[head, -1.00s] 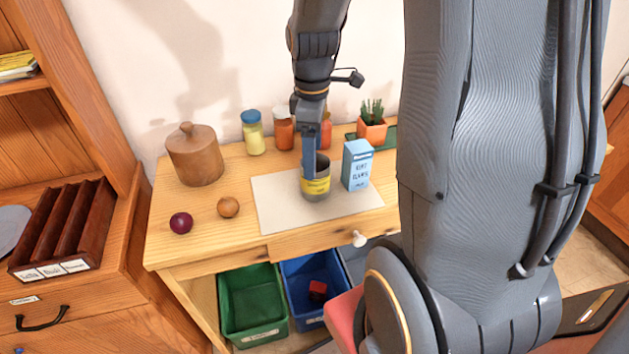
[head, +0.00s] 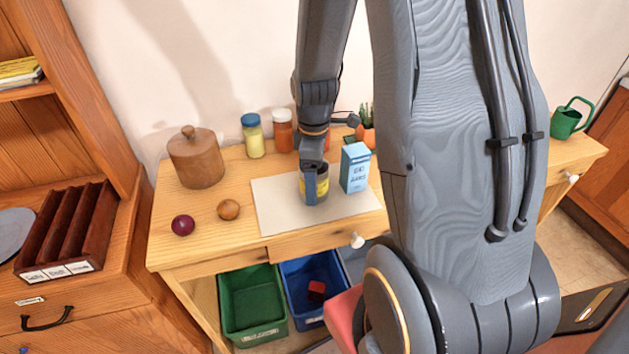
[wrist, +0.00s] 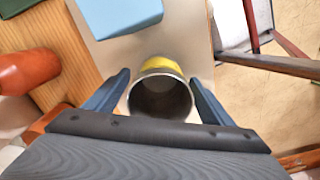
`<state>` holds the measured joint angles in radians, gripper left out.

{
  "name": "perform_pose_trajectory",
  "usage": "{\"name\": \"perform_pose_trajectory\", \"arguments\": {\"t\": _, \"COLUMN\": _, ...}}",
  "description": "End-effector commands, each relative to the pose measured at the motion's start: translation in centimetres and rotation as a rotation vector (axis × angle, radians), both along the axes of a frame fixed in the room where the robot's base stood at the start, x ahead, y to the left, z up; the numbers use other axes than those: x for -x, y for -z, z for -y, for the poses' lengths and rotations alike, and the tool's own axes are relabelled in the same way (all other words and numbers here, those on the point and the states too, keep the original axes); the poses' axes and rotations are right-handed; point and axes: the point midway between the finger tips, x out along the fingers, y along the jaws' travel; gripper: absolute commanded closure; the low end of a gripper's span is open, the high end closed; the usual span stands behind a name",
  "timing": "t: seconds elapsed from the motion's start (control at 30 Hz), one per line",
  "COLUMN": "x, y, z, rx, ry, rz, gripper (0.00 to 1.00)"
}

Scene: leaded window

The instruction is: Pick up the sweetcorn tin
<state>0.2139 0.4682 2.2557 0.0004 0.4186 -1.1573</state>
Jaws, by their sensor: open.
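The sweetcorn tin (head: 322,184), a grey metal can with a yellow label, stands upright on a pale mat on the wooden table. My gripper (head: 312,194) points down over it, and one blue finger hides part of its near side. In the wrist view my gripper (wrist: 160,90) is open, one blue finger on each side of the tin (wrist: 161,64). The tin's round, hollow, dark mouth faces the camera. Small gaps seem to show between fingers and tin; whether either finger touches it, I cannot tell.
A light-blue carton (head: 355,168) stands close right of the tin. Jars (head: 253,136), a plant pot and a wooden canister (head: 196,160) are behind and left. An onion (head: 183,225) and a brown ball (head: 228,209) lie left. The mat's front (head: 285,222) is clear.

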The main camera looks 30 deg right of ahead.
Motion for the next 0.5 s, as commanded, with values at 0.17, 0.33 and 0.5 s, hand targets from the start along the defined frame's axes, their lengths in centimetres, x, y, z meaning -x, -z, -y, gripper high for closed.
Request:
{"name": "perform_pose_trajectory", "arguments": {"t": 0.17, "x": -0.03, "y": 0.38, "z": 0.00, "rx": 0.000, "ry": 0.000, "rz": 0.001, "gripper": 0.24}}
{"name": "perform_pose_trajectory", "arguments": {"t": 0.33, "x": -0.03, "y": 0.37, "z": 0.00, "rx": 0.000, "ry": 0.000, "rz": 0.001, "gripper": 0.29}}
{"name": "perform_pose_trajectory", "arguments": {"t": 0.5, "x": -0.02, "y": 0.36, "z": -0.01, "rx": 0.001, "ry": 0.000, "rz": 0.001, "gripper": 0.58}}
